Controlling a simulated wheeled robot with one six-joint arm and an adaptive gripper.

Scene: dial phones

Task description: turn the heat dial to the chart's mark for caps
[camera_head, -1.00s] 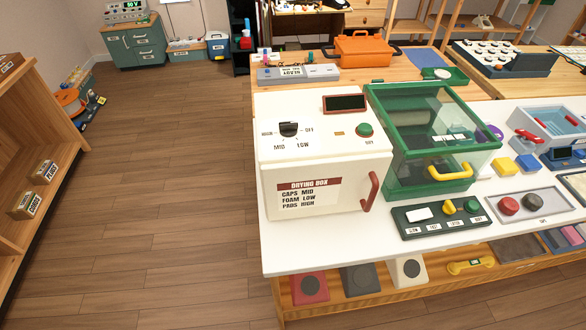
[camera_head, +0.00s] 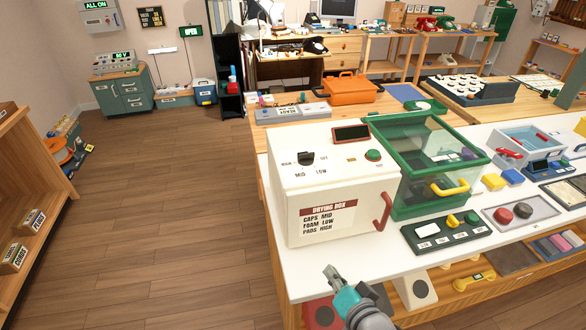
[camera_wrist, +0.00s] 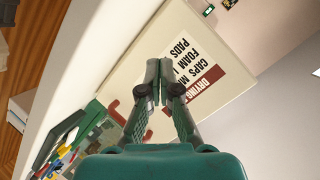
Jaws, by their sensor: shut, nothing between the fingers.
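The white drying box (camera_head: 335,185) stands on the white table. Its black heat dial (camera_head: 306,158) is on the sloping top, ringed by HIGH, MID, LOW and OFF marks; I cannot tell which one it points at. The chart (camera_head: 328,217) on its front reads CAPS MID, FOAM LOW, PADS HIGH; it also shows turned in the wrist view (camera_wrist: 195,85). My gripper (camera_head: 330,272) is shut and empty, in front of the box and lower than the dial. In the wrist view my fingertips (camera_wrist: 159,66) meet in front of the chart. The dial is not visible there.
The box has a green button (camera_head: 373,155), a dark display (camera_head: 351,133) and a red door handle (camera_head: 383,212). A green clear-lidded case (camera_head: 425,165) stands close on its right. A dark switch panel (camera_head: 440,232) lies in front of that case. Floor left of the table is clear.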

